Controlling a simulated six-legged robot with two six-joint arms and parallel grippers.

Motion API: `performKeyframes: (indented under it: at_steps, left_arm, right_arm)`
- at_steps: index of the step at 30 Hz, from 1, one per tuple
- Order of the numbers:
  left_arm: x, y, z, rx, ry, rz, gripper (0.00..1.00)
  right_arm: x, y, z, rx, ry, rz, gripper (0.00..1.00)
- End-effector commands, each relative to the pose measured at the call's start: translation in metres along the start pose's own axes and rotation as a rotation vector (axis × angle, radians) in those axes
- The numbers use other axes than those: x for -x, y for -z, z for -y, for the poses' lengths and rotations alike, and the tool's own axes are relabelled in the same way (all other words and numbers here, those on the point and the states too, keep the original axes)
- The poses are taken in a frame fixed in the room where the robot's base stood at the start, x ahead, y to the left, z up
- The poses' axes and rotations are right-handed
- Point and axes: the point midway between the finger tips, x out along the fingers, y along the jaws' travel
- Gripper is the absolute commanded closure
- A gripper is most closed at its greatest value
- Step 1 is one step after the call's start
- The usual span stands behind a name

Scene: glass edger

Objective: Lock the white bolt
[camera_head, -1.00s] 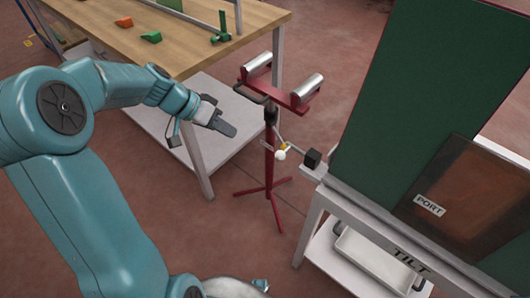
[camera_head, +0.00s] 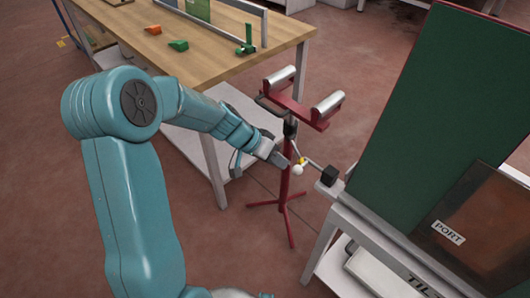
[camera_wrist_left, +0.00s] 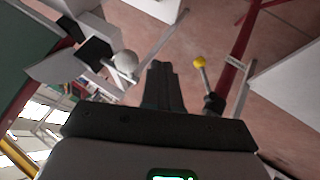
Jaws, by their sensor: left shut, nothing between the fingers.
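The white bolt shows as a white round knob (camera_head: 298,169) beside the corner of the tilting table, near a black block (camera_head: 329,175). It also shows in the left wrist view (camera_wrist_left: 125,62), left of my fingertips. My left gripper (camera_head: 284,161) is shut and empty, its tips close to the knob on its left in the head view. In the wrist view a gap shows between the shut fingers (camera_wrist_left: 160,68) and the knob; I cannot tell contact from the head view. My right gripper is not in view.
A yellow knob (camera_head: 303,160) sits just behind the white one, and right of my fingers in the wrist view (camera_wrist_left: 199,62). A red roller stand (camera_head: 285,185) stands close behind. The green tilting board (camera_head: 420,130) rises at right; a wooden bench (camera_head: 200,45) is at left.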

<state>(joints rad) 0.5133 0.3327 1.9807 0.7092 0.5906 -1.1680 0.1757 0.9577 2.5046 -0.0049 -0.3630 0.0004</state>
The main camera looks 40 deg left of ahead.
Motion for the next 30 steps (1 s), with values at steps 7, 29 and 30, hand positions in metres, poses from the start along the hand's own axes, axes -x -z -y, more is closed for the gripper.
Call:
performKeyframes:
  at_steps: [7,29,30]
  left_arm:
    - [-0.004,0.001,-0.013,0.001,0.001,0.001,1.00]
    - [-0.021,-0.006,-0.050,0.001,-0.003,0.002,1.00]
    - [-0.021,-0.006,-0.050,0.001,-0.003,0.002,1.00]
  right_arm:
    - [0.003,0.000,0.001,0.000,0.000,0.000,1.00]
    - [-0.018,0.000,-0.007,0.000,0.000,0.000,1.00]
    - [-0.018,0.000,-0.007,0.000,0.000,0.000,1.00]
